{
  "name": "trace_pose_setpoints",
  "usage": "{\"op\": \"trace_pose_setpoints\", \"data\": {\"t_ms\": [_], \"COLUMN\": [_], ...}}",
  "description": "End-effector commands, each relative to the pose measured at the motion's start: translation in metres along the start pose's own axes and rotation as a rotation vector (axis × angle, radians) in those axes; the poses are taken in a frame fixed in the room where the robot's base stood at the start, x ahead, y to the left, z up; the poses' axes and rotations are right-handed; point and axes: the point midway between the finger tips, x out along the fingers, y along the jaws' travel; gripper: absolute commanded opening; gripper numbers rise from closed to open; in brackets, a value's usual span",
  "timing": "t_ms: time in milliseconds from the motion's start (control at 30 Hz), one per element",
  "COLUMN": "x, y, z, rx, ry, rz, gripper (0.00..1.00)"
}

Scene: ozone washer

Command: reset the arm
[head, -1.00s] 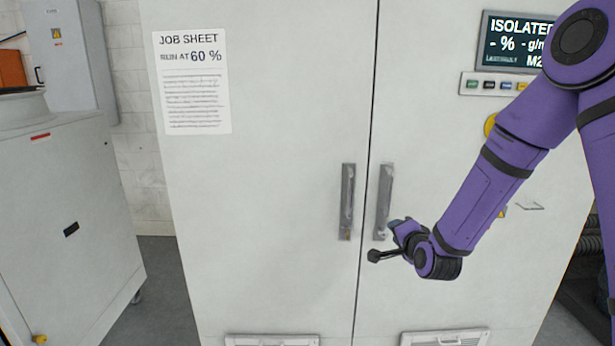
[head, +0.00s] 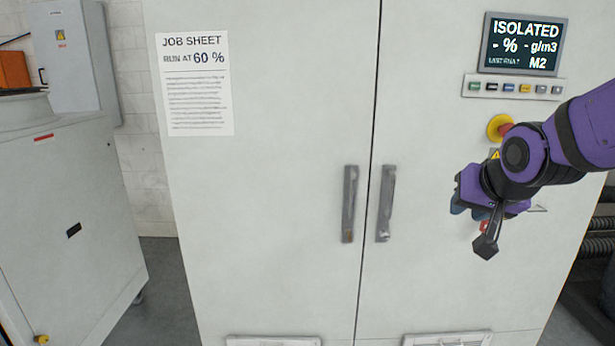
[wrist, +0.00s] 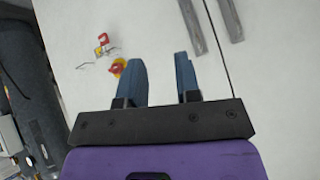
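My purple arm reaches in from the right edge of the head view, in front of the right door of a white cabinet (head: 270,120). My gripper (head: 462,206) is to the right of the door handles and below the button row. In the wrist view its two blue fingers (wrist: 160,75) stand apart with nothing between them. Cabinet face shows beyond the gap. A red part (head: 484,226) on the door is partly hidden by the gripper. A small red and yellow fitting (wrist: 118,67) shows beside the left finger in the wrist view.
The cabinet has two upright handles (head: 349,204), a display (head: 522,44) reading ISOLATED, a button row (head: 514,87) and a yellow-and-red stop button (head: 500,128). A job sheet (head: 195,85) reads 60 %. A grey unit (head: 65,210) stands left. Corrugated hoses (head: 597,247) are at right.

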Motion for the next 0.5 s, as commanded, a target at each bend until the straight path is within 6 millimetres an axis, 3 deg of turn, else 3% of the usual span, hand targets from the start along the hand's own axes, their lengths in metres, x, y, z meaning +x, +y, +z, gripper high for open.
{"op": "trace_pose_setpoints", "data": {"t_ms": [33, 300, 500], "x": [-0.018, -0.096, -0.138], "y": [0.004, 0.029, 0.045], "z": [0.005, 0.05, 0.082], "rx": [-0.026, -0.17, -0.247], "ry": [-0.013, -0.156, -0.246], "rz": [0.01, 0.052, 0.053], "gripper": [0.31, 0.31, 0.31]}}
